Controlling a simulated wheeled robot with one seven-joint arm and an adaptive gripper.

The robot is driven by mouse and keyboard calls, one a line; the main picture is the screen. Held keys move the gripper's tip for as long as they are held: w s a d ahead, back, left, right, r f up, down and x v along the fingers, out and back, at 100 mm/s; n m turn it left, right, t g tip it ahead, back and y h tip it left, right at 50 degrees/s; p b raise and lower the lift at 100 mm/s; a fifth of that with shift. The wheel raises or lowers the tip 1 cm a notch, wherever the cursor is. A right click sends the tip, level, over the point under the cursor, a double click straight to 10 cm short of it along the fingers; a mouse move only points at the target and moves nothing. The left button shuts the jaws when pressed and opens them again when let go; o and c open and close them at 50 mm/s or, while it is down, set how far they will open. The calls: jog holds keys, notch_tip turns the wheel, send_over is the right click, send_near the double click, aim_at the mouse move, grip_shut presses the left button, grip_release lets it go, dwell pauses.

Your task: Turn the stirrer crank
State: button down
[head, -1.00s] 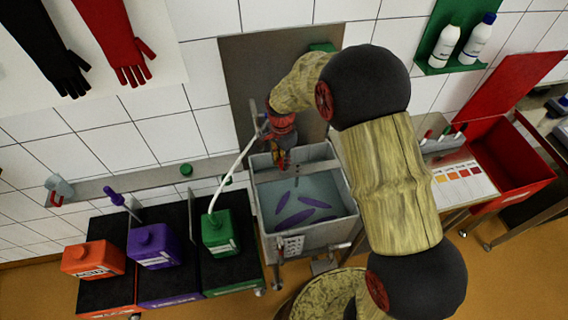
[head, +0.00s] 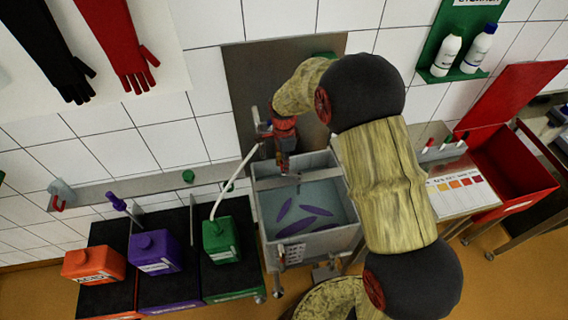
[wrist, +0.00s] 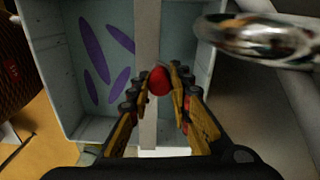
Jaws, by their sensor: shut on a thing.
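The grey vat (head: 358,235) holds pale liquid with several purple elongated shapes (head: 295,227) in it. A flat grey bar (head: 318,175) crosses the top of the vat and also runs through the wrist view (wrist: 148,30). My gripper (head: 284,163) is over the back left of the vat. In the wrist view my gripper (wrist: 160,84) is shut on a red round knob (wrist: 158,79), which sits between the fingertips above the bar. The rest of the crank is hidden by the fingers and arm.
A shiny metal pipe (wrist: 255,38) is close on the right in the wrist view. Orange (head: 94,264), purple (head: 155,251) and green (head: 221,240) canisters stand left of the vat; a white hose rises from the green one. A red bin (head: 520,180) is at right.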

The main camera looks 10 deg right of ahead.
jog(key=c, duration=1.7)
grip_release()
jog(key=shift+c, duration=0.2)
jog(key=shift+o, duration=0.6)
jog(key=shift+r, duration=0.1)
notch_tip(320, 180, up, 12)
jog(key=shift+c, duration=0.5)
